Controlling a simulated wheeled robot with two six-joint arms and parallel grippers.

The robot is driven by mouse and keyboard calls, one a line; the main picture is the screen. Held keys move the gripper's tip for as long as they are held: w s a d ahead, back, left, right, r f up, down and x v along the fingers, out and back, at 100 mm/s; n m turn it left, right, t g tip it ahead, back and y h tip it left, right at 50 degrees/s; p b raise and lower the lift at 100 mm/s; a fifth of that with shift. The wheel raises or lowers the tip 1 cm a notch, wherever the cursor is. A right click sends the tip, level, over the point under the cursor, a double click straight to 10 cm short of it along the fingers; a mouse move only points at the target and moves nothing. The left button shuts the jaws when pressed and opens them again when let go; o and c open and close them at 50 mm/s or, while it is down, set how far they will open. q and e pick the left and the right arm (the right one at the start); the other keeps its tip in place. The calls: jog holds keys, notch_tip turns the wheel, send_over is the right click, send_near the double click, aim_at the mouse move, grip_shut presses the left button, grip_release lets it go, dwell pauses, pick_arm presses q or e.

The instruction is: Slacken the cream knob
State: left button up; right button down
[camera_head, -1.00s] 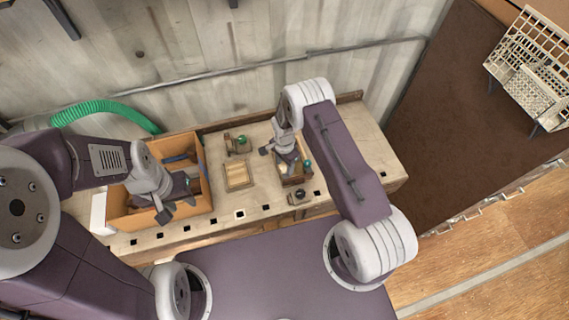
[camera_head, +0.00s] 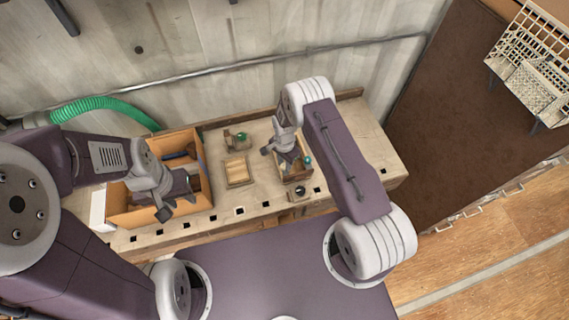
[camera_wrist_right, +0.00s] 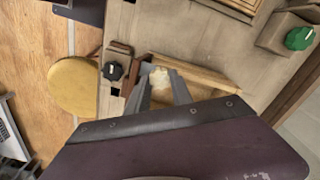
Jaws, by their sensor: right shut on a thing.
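The cream knob (camera_wrist_right: 161,74) shows in the right wrist view between the fingertips of my right gripper (camera_wrist_right: 160,85), which is shut on it. The fingers hide its sides. In the head view my right gripper (camera_head: 288,158) is over a small wooden fixture (camera_head: 297,176) on the bench, and the cream knob is mostly hidden there. My left gripper (camera_head: 178,205) is over the orange-brown box at the left, with its fingers apart and nothing seen between them.
A black knob (camera_wrist_right: 112,71) stands close beside my right gripper. A green knob (camera_head: 242,136) sits on a block farther back. A shallow wooden tray (camera_head: 239,172) lies left of the fixture. The orange-brown box (camera_head: 116,208) fills the bench's left end. The right end is clear.

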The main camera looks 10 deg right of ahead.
jog(key=n+b, duration=0.2)
jog(key=n, duration=0.1)
jog(key=shift+w+f, duration=0.1)
jog(key=shift+f, duration=0.05)
jog(key=n+b, duration=0.3)
jog(key=n, duration=0.2)
jog(key=n+b, duration=0.1)
jog(key=n, duration=0.3)
jog(key=shift+a+b, duration=0.1)
jog(key=shift+b, duration=0.25)
jog(key=shift+n+b, duration=0.5)
jog(key=shift+n, duration=1.4)
jog(key=shift+r, duration=0.2)
jog(key=c, duration=1.1)
grip_release()
jog(key=shift+r, duration=0.1)
